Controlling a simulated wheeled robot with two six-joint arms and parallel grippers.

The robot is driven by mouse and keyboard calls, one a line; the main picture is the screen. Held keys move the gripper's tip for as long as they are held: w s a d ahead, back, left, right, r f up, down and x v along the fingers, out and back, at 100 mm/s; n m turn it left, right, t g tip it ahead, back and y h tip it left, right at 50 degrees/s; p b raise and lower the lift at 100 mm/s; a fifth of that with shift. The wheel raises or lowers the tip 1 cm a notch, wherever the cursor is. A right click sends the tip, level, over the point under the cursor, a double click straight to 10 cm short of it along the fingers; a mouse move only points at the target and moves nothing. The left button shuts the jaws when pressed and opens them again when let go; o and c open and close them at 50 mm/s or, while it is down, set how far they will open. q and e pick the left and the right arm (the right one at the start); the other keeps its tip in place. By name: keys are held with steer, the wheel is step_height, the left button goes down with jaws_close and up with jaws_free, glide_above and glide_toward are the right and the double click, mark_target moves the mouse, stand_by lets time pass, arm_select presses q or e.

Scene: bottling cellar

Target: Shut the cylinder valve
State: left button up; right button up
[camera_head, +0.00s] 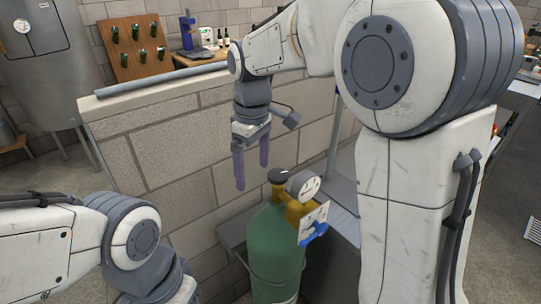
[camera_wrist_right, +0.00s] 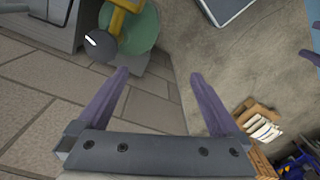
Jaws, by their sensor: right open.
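A green gas cylinder (camera_head: 275,250) stands upright by the stone wall in the head view. A brass valve body (camera_head: 293,207) with a dark round handwheel (camera_head: 278,175) and a white dial gauge (camera_head: 304,184) sits on its top. My right gripper (camera_head: 252,177) is open and empty, pointing down just left of the handwheel and apart from it. In the right wrist view, the handwheel (camera_wrist_right: 103,46) and green cylinder (camera_wrist_right: 142,32) lie beyond my open fingers (camera_wrist_right: 160,73), toward the upper left. My left arm shows at lower left; its gripper is out of view.
A low stone wall (camera_head: 165,135) runs behind the gripper and cylinder. A white tag (camera_head: 313,221) and a blue part (camera_head: 314,234) are at the valve's right. A bottle rack (camera_head: 132,47) and a steel tank (camera_head: 38,70) stand beyond the wall.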

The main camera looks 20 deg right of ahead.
step_height(320, 180, up, 3)
glide_above(278, 173)
step_height(278, 173, down, 11)
steer(key=shift+s+r+p, duration=0.1)
steer(key=shift+r+p, duration=0.05)
steer(key=shift+p, duration=0.8)
steer(key=c, duration=1.3)
